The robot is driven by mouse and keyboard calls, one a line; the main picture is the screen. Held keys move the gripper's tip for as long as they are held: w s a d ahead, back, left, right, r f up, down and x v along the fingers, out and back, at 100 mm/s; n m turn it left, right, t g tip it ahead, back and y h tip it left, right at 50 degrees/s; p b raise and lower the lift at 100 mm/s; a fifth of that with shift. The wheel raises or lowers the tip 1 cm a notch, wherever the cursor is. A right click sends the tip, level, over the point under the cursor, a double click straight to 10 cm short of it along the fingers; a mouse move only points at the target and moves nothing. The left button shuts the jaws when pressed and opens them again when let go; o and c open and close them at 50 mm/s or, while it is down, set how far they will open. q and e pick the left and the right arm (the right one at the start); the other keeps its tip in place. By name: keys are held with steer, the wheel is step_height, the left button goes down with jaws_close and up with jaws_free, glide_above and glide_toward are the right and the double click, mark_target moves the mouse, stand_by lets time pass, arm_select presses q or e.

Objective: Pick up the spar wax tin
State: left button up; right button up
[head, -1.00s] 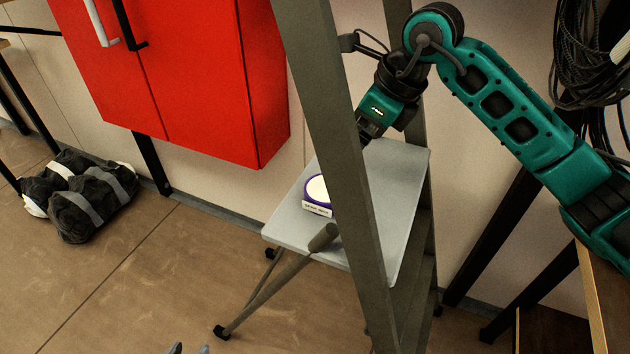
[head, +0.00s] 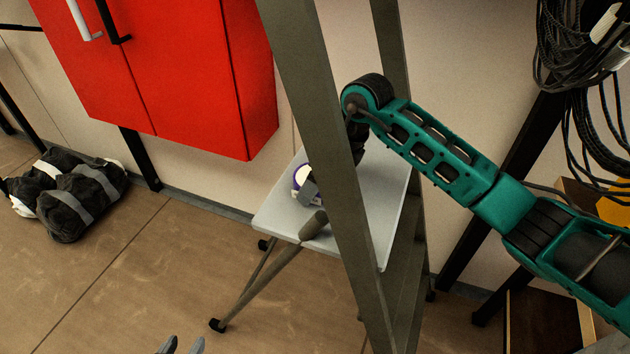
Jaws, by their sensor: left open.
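The spar wax tin (head: 300,174), purple with a white top, stands on a pale grey folding table (head: 275,215). A grey part, seemingly a finger of my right gripper (head: 309,188), covers the tin's front right side. The rest of the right gripper is mostly hidden behind the olive ladder leg, so its opening and any contact with the tin cannot be told. My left gripper (head: 181,346) shows only its two fingertips at the bottom edge. They are apart and empty, far from the tin.
The olive ladder (head: 335,165) stands in front of the table and partly blocks it. A red cabinet (head: 190,80) hangs at upper left. Dark bundles with grey bands (head: 75,200) lie on the floor. Black cable coils (head: 575,90) hang at right. The left floor is mostly clear.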

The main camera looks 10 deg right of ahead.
steer(key=shift+f, duration=0.2)
steer(key=c, duration=1.2)
steer(key=shift+w+r, duration=0.1)
steer(key=shift+r, duration=0.15)
